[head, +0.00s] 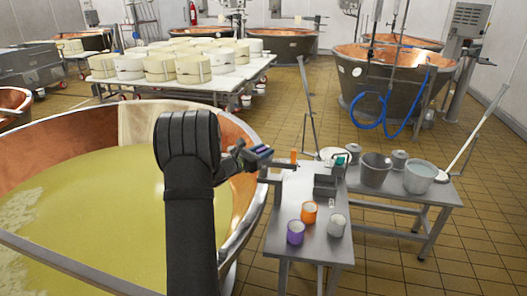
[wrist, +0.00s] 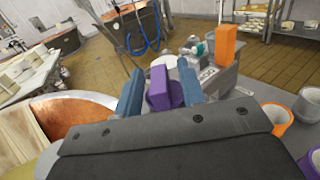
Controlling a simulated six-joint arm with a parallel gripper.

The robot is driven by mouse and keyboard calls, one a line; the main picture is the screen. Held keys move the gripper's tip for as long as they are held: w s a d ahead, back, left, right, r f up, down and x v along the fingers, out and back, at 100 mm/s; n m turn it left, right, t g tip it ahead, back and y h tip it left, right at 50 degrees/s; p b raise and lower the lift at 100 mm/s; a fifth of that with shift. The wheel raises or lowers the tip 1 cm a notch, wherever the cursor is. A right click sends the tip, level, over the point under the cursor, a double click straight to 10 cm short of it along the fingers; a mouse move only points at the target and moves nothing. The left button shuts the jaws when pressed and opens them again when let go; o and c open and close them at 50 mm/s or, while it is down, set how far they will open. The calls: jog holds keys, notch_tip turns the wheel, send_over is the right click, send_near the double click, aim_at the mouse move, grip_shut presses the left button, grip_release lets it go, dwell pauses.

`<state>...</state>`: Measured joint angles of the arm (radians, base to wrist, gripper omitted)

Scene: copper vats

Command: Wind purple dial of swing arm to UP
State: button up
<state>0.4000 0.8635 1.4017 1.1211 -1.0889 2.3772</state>
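The purple dial (wrist: 164,90) shows in the wrist view as an upright purple bar on a wider purple part. My gripper (wrist: 161,88) has its two blue fingers apart, one on each side of the dial. Gaps show between the bar and the fingers, so it looks open and not clamped. The lower part of the dial is hidden behind my gripper's body. In the head view, my gripper (head: 258,152) is at the vat's right rim, above the grey swing-arm bracket (head: 270,172). The dial is too small there to read its setting, and I see no UP mark.
An orange block (wrist: 226,46) stands close to the right of my gripper. A steel table (head: 285,240) holds an orange cup (head: 309,212), a purple cup (head: 295,232) and a white cup (head: 337,225). The large copper vat (head: 245,200) is on the left.

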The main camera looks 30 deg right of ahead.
jog(key=shift+d, duration=0.25)
grip_shut()
jog(key=shift+n+t, duration=0.3)
jog(key=shift+t, duration=0.1)
jog(key=shift+n+t+y, duration=0.8)
jog(key=shift+n+t, duration=0.3)
jog(key=shift+t, duration=0.5)
jog(key=shift+n+t+y, duration=1.2)
jog(key=shift+n+t, duration=0.3)
jog(key=shift+t, duration=0.3)
jog(key=shift+t+y, duration=0.3)
jog(key=shift+t, duration=0.1)
